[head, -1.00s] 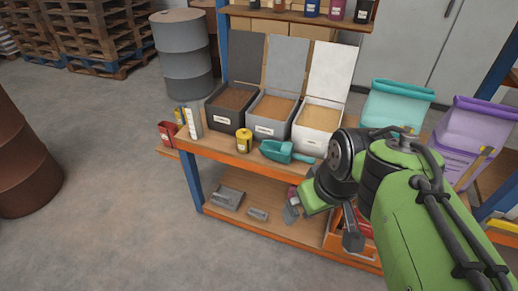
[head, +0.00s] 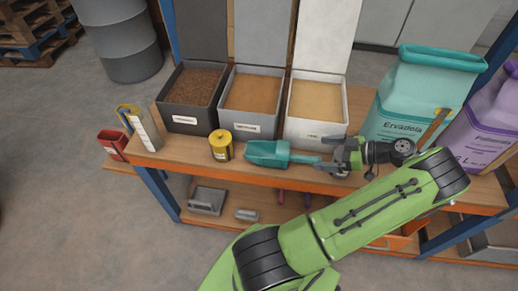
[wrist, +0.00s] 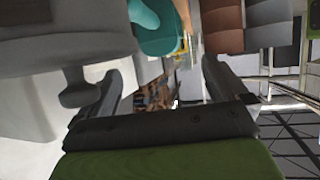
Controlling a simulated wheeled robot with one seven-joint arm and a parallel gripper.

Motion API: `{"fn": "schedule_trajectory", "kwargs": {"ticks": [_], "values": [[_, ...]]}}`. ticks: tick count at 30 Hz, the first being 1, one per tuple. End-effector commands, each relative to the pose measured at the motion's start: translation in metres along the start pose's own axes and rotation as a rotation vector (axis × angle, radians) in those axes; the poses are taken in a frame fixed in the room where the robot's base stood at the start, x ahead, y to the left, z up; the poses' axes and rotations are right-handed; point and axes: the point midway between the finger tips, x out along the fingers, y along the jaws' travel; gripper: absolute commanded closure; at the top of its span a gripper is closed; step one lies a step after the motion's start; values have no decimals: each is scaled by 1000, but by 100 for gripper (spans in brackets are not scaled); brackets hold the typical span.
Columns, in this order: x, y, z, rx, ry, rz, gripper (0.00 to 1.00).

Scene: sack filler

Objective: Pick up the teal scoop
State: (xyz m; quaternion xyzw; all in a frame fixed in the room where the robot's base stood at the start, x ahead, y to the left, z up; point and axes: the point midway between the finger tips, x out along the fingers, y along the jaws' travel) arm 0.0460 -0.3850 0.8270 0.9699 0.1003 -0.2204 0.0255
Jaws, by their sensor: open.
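The teal scoop (head: 268,153) lies near the front edge of the bench top (head: 205,166), its bowl to the left and its handle to the right. My gripper (head: 332,155) is at the right end of the scoop's handle, in front of the white bin. In the wrist view, my gripper's two fingers (wrist: 162,72) are spread with nothing seen held between them. The teal scoop (wrist: 158,28) shows beyond them at the top of that view. Whether a finger touches the handle cannot be told.
A yellow tin (head: 221,146) stands just left of the scoop. Bins of dark grains (head: 188,122), tan grains (head: 243,126) and pale grains (head: 309,133) stand behind. A teal sack (head: 412,100) stands right of my gripper. A lower shelf (head: 215,222) holds metal pieces.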

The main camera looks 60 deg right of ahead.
Motion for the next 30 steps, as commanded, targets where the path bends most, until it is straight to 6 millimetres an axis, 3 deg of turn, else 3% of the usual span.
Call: {"fn": "schedule_trajectory", "kwargs": {"ticks": [9, 16, 21, 24, 30], "values": [[79, -2, 0, 3, -2, -10, 0], [110, -1, 0, 4, -2, -7, 0], [142, 0, 2, 5, -2, -9, 0], [152, 0, 1, 4, -4, -7, 0], [153, 0, 0, 4, -4, -5, 0]]}}
